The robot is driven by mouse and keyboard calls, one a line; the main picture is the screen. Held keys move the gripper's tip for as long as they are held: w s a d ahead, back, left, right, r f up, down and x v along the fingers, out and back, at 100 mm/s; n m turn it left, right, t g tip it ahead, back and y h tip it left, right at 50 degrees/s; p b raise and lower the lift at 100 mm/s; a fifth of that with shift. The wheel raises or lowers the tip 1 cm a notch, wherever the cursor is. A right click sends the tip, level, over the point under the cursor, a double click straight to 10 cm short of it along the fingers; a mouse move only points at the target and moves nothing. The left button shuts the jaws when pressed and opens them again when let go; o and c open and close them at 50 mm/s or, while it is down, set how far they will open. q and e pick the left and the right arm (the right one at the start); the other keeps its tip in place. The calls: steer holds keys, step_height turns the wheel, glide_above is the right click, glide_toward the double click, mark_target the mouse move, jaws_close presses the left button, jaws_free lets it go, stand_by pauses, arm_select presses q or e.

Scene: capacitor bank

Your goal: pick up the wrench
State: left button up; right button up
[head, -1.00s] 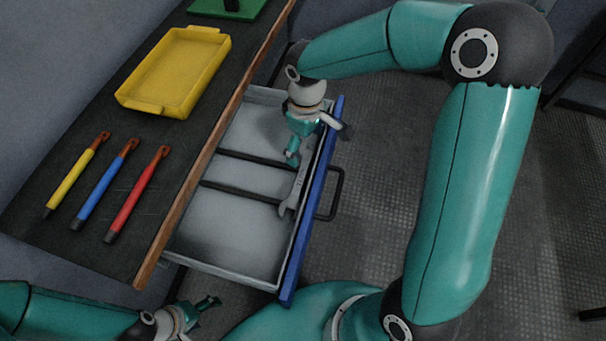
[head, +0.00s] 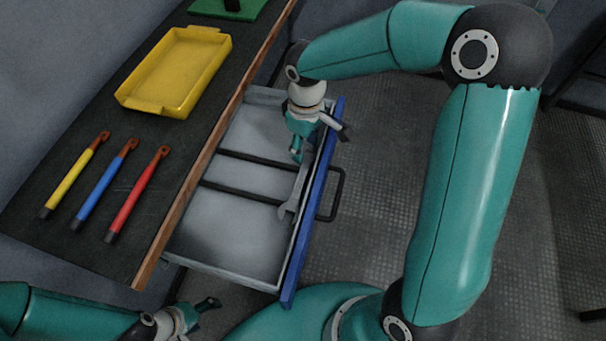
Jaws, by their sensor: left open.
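The wrench (head: 288,208) is grey metal and lies in the open drawer (head: 240,223), along the inner side of its blue front. Its open-jaw end points toward the bottom of the head view; its upper part runs under my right gripper. My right gripper (head: 312,150) points down over the drawer's front edge at the wrench's upper end. One teal finger is beside the wrench, and a darker part reaches over the blue front. Whether the fingers touch the wrench is hidden. My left gripper (head: 207,314) is open and empty at the bottom left, below the drawer.
The dark worktop (head: 60,160) holds a yellow tray (head: 145,103) and yellow (head: 72,180), blue (head: 101,192) and red (head: 134,201) handled tools. A green base (head: 205,9) stands at the far end. The drawer's handle (head: 338,195) sticks out over clear floor.

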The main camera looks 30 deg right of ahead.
steer(key=shift+s+f, duration=0.15)
steer(key=shift+s, duration=0.1)
steer(key=shift+c, duration=0.6)
steer(key=shift+r+p, duration=0.3)
steer(key=shift+w+r, duration=0.15)
steer(key=shift+w, duration=0.05)
step_height(320, 180, up, 11)
steer(key=w+a, duration=0.4)
steer(key=w, duration=0.1)
steer(key=w+a+p, duration=0.1)
steer(key=w+a, duration=0.3)
steer(key=w, duration=0.1)
steer(key=w+a, duration=0.5)
steer(key=shift+r+p, duration=0.15)
steer(key=shift+p, duration=0.2)
steer(key=shift+s+d, duration=0.1)
